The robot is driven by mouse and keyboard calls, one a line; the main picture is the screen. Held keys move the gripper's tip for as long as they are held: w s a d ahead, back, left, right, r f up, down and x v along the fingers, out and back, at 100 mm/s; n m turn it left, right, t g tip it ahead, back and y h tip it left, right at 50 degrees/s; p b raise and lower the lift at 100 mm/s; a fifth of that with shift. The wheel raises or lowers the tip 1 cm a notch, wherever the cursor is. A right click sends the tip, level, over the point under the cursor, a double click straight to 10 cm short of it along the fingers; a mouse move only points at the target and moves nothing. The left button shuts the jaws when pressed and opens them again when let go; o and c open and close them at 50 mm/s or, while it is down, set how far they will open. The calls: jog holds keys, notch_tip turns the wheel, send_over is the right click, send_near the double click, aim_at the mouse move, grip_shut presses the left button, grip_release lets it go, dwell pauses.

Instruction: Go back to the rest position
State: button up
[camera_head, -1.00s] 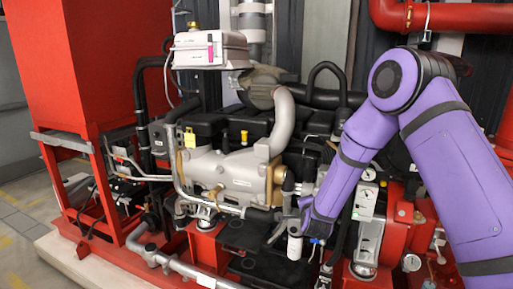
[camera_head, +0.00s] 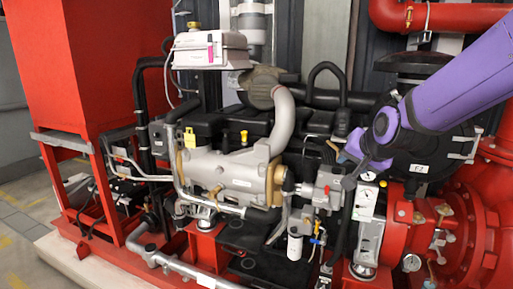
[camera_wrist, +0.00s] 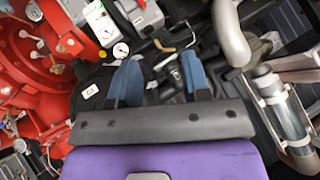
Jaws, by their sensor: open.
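My purple arm reaches in from the upper right in the head view. My gripper (camera_head: 354,149) is at its end, in front of the right part of the engine. In the wrist view my gripper (camera_wrist: 161,75) shows two blue fingers set apart, with nothing held between them. Hoses and dark engine parts show beyond and between the fingers. The grey engine (camera_head: 232,170) with its curved silver pipe (camera_head: 284,120) stands left of my gripper. I cannot tell the exact gap between the fingertips and the engine parts.
A pressure gauge (camera_head: 368,176) and a white tag (camera_head: 367,204) sit below my gripper. Red pump housing (camera_head: 470,225) fills the right side. A red tank (camera_head: 100,65) stands at the left. A white box (camera_head: 210,48) sits above the engine. Open floor (camera_head: 22,215) shows at far left.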

jog(key=s+d+r+n+g, duration=0.1)
jog(key=s+d, duration=0.1)
jog(key=s, duration=0.7)
jog(key=s+d+r+n+g+h, duration=0.1)
jog(key=s+d+r+n, duration=0.1)
jog(key=s, duration=0.7)
jog(key=s+d+r+n+g, duration=0.2)
jog(key=s+d, duration=0.1)
jog(key=s, duration=0.6)
jog(key=shift+s, duration=0.2)
jog(key=shift+o, duration=0.2)
